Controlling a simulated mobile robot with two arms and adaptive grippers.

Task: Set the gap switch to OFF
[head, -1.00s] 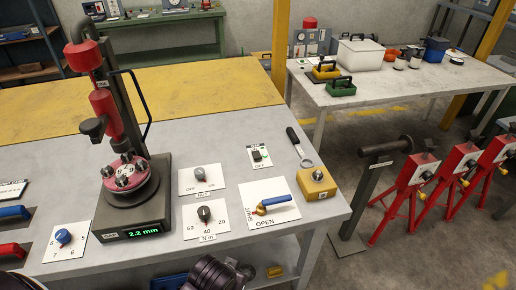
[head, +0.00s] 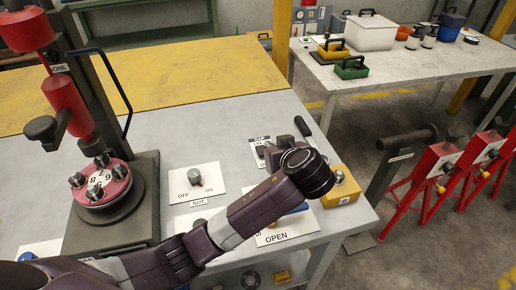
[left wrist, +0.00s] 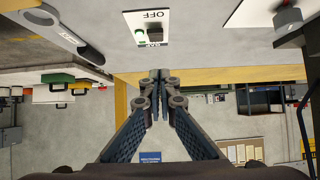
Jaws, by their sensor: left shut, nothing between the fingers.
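The gap switch (head: 259,147) is a small white panel on the grey bench, partly hidden behind my left gripper in the head view. In the left wrist view the gap switch (left wrist: 148,36) appears upside down, with a dark rocker, a green spot beside it, and the words OFF and GAP. Which way the rocker is tipped is hard to tell. My left gripper (head: 280,152) is over the bench beside the panel. In the left wrist view my left gripper (left wrist: 160,75) is shut and empty, its fingertips apart from the panel. My right gripper is not in view.
The NUT switch (head: 194,178) is left of my gripper. A yellow block (head: 341,186) and a black-handled wrench (head: 301,126) lie close on the right. A blue-handled valve marked OPEN is mostly under my arm. The spool press (head: 112,190) stands at left.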

